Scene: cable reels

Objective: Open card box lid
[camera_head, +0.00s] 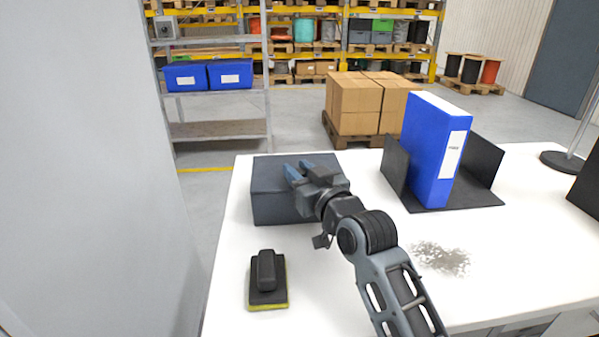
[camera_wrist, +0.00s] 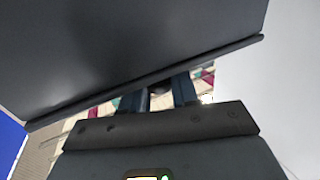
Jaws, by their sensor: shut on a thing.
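The card box (camera_head: 280,205) is a dark grey box on the white table, left of the middle in the head view. My gripper (camera_head: 298,172) reaches over the box from the right, with its bluish fingers at the top of the box. In the wrist view, a large dark panel with a thin rim, which looks like the lid (camera_wrist: 130,45), slants across the top. My gripper (camera_wrist: 158,97) has its two fingers at that rim and is shut on the lid. The fingertips are hidden behind the panel. Cream, pink and teal patches show beyond the rim, unclear what they are.
A black block with a yellow-green base (camera_head: 267,282) lies in front of the box. A blue binder (camera_head: 435,150) stands in a black bookend (camera_head: 485,160) to the right. A dark speckled patch (camera_head: 440,258) marks the table (camera_head: 530,240). A grey panel (camera_head: 80,180) is at the left.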

